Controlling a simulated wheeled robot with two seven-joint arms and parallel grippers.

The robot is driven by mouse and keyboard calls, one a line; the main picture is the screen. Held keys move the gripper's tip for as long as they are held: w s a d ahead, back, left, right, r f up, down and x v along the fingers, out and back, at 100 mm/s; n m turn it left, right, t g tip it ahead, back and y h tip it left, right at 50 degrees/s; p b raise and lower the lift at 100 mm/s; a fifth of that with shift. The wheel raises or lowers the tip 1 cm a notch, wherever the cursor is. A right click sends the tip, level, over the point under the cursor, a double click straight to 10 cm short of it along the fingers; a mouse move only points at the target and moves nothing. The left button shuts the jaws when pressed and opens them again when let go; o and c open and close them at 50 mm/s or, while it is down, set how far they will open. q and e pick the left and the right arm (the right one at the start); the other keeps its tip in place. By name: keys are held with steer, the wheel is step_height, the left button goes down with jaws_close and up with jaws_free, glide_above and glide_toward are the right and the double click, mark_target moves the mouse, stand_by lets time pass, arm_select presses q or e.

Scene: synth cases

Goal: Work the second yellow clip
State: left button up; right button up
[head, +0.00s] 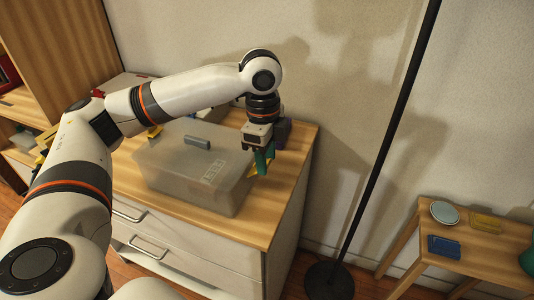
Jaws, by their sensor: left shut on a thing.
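A translucent grey case (190,175) with a lid and a grey handle (197,142) stands on the wooden cabinet top. One yellow clip (154,131) shows at the far left edge of the case. A second yellow clip (253,171) is at the case's right end, partly hidden by my left gripper. My left gripper (262,165) points down at that right end, its teal fingers shut on the second clip. Whether this clip is latched or lifted is too small to tell. My right gripper is out of view.
The cabinet top (250,228) is bare in front of the case. A dark box (283,130) stands behind my left gripper. A black lamp pole (385,150) rises to the right. A small wooden table (475,255) with several items is at the far right.

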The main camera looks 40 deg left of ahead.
mark_target(245, 158)
arm_select(q)
steer(key=h+p, duration=0.1)
steer(key=a+h+p, duration=0.1)
steer(key=r+p, duration=0.1)
steer(key=shift+s+a+t+h+p, duration=0.25)
steer(key=shift+a+t+h+p, duration=0.05)
steer(key=shift+a+h, duration=0.1)
steer(key=shift+a+h+p, duration=0.2)
steer(key=shift+h+p, duration=0.1)
steer(key=shift+s+a+t+h, duration=0.15)
steer(key=shift+a+t+h, duration=0.3)
steer(key=shift+h, duration=0.45)
steer(key=shift+a+f+h, duration=0.15)
steer(key=shift+a+h, duration=0.1)
steer(key=shift+h, duration=0.15)
steer(key=shift+s+a+f+t+h+b, duration=0.1)
steer(key=shift+a+t+h+b, duration=0.25)
steer(key=shift+h+b, duration=0.4)
steer(key=shift+a+h+b, duration=0.35)
steer(key=shift+h+b, duration=0.2)
steer(key=shift+b, duration=0.15)
steer(key=shift+s+a+h+b, duration=0.15)
steer(key=shift+a+h+b, duration=0.15)
steer(key=shift+h+b, duration=0.3)
